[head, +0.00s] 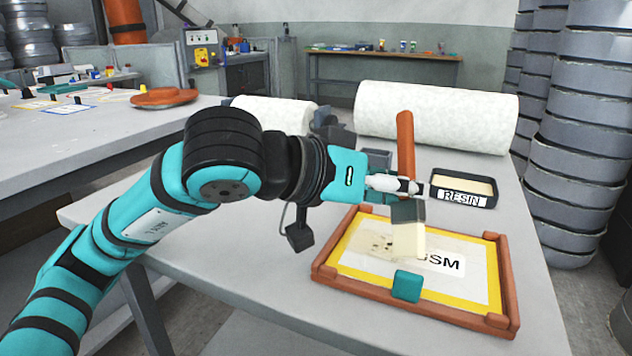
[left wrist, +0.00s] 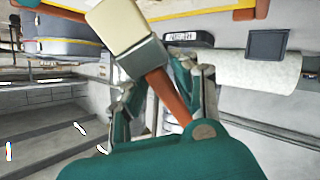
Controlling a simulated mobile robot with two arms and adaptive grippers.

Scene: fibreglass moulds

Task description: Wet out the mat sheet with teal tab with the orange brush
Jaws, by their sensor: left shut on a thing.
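My left gripper (head: 398,187) is shut on the orange brush (head: 405,140), with the handle up and the cream bristles down. The left wrist view also shows the brush's handle (left wrist: 168,92) between the fingers (left wrist: 163,98). The mat sheet (head: 465,285) lies in a brown-orange frame (head: 415,325) with a yellow border, and a teal tab (head: 407,285) sits at its near edge. The bristles are over the middle of the sheet, partly hiding its label; I cannot tell whether they touch. A translucent, darker patch with specks shows left of the bristles. My right gripper is out of view.
A black resin tray (head: 463,202) stands behind the frame. Large white rolls (head: 440,115) lie at the back of the table. Stacked grey rings (head: 580,150) rise on the right. The left bench (head: 60,150) holds an orange dish (head: 164,97). The table's front left is clear.

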